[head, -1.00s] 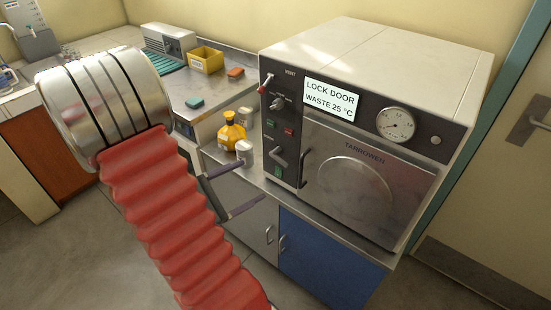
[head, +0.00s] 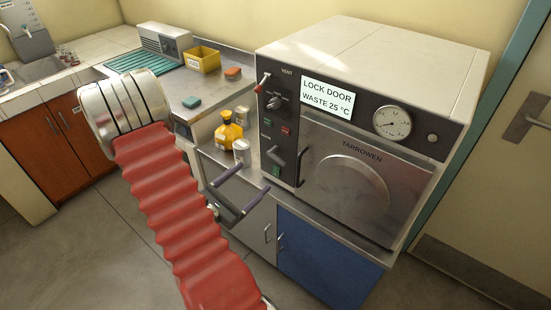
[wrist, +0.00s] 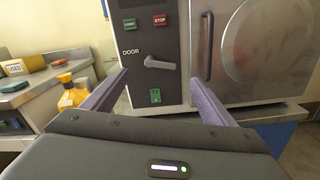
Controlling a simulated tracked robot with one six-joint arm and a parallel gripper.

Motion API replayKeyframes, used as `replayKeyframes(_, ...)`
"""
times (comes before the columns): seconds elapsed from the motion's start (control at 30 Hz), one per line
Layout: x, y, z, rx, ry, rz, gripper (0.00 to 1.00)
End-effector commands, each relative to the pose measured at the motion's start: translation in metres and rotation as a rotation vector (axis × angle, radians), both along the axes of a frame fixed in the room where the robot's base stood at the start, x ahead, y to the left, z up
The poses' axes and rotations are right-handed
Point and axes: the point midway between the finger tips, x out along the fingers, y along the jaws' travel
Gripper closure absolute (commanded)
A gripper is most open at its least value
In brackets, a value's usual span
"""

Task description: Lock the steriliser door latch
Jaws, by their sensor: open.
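The steriliser (head: 380,50) stands on the counter at right; its display reads "LOCK DOOR" and "WASTE 25 °C". Its door (head: 350,190) looks shut, with a dark vertical handle (head: 302,168) on its left edge. The grey latch lever (head: 277,155) is on the dark panel left of the door. In the wrist view the lever (wrist: 160,64), beside the word "DOOR", points right and slightly down, above a green marker (wrist: 155,96). My gripper (head: 254,176) is open and empty, in front of and left of the panel. In the wrist view the lever appears between its fingers, apart from them.
A yellow bottle (head: 228,132) and a pale jar (head: 242,151) stand on the counter close to my gripper's left. START and STOP buttons (wrist: 160,20) sit above the lever. A yellow box (head: 203,60) is farther back. Open floor lies in front of the cabinets.

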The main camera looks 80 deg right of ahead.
Motion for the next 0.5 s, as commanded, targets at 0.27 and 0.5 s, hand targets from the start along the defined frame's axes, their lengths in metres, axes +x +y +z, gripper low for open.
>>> replayKeyframes(0.27,-0.010,-0.020,0.000,0.000,0.000,-0.004,0.21)
replayKeyframes(0.5,-0.021,-0.044,0.000,0.000,-0.001,-0.004,0.21)
